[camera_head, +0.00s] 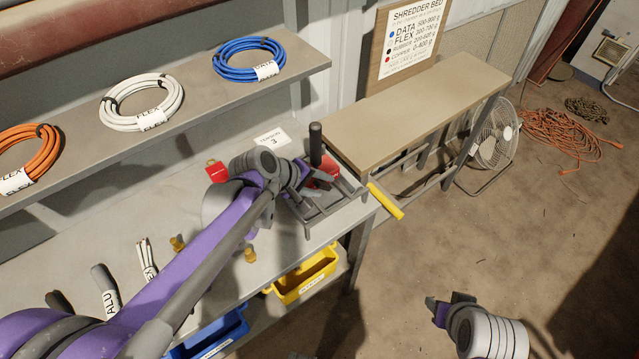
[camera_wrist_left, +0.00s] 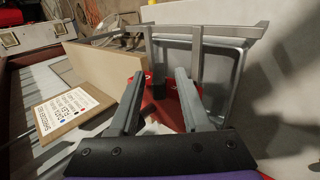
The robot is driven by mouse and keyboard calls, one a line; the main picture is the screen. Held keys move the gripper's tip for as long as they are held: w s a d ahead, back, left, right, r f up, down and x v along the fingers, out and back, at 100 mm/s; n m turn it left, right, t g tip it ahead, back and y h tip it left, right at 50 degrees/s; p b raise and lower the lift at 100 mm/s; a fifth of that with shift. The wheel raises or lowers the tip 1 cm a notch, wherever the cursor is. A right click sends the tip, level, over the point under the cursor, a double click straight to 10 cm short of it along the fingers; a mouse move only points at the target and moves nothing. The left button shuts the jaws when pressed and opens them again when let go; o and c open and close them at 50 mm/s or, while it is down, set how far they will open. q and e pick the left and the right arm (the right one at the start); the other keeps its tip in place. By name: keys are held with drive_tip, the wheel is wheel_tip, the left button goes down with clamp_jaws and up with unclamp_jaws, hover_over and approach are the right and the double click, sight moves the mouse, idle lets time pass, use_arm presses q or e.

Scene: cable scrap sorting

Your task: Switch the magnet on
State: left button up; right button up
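A red device (camera_head: 325,168), which I take to be the magnet, stands at the far right end of the grey bench by an upright black cylinder (camera_head: 316,143). My left gripper (camera_head: 308,186) is right beside it and partly hides it. In the left wrist view my left gripper (camera_wrist_left: 160,76) has its fingers apart, with red surface (camera_wrist_left: 176,112) and a small dark block (camera_wrist_left: 158,91) showing between and beyond them. I cannot tell whether a finger touches the device. A switch is not clear. My right gripper (camera_head: 446,308) hangs over the floor at lower right, away from the bench.
A yellow handle (camera_head: 386,201) sticks out past the bench end. A wooden-topped table (camera_head: 420,120) with a sign (camera_head: 408,40) stands behind. Yellow (camera_head: 305,277) and blue (camera_head: 212,338) bins hang below the bench front. Cable coils (camera_head: 249,60) lie on the shelf. A fan (camera_head: 494,135) stands on the floor.

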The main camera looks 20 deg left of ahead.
use_arm(q)
drive_tip(key=shift+r, duration=0.1)
drive_tip(key=p+v, duration=0.1)
drive_tip(key=v, duration=0.9)
drive_tip(key=shift+s+r, duration=0.2)
drive_tip(key=shift+s, duration=0.05)
drive_tip(key=shift+a, duration=0.15)
